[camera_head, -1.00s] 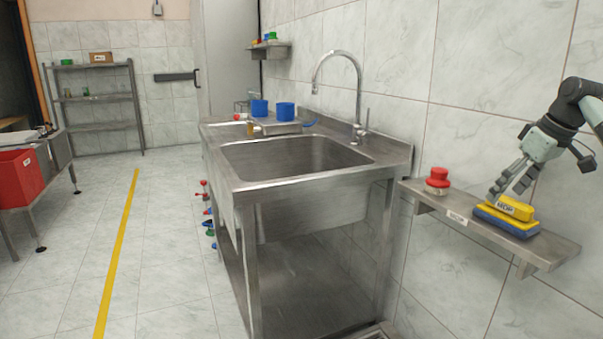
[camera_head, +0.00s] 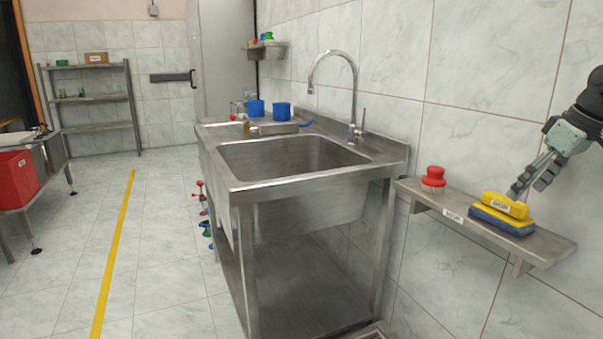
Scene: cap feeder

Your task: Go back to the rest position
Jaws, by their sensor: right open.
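My right gripper (camera_head: 528,183) is at the right side of the head view, coming in from the right edge. It is open and empty. Its fingers are above and just behind the yellow sponge (camera_head: 506,205), which lies on a blue sponge (camera_head: 502,221) on the steel wall shelf (camera_head: 548,246). Whether a fingertip still touches the yellow sponge is hard to tell. My left gripper is not in view.
A red knob-like object (camera_head: 433,177) stands on the same shelf, to the left. The steel sink table (camera_head: 318,216) with a tall faucet (camera_head: 356,90) and blue cups (camera_head: 282,111) fills the middle. Open floor with a yellow line (camera_head: 114,255) lies left.

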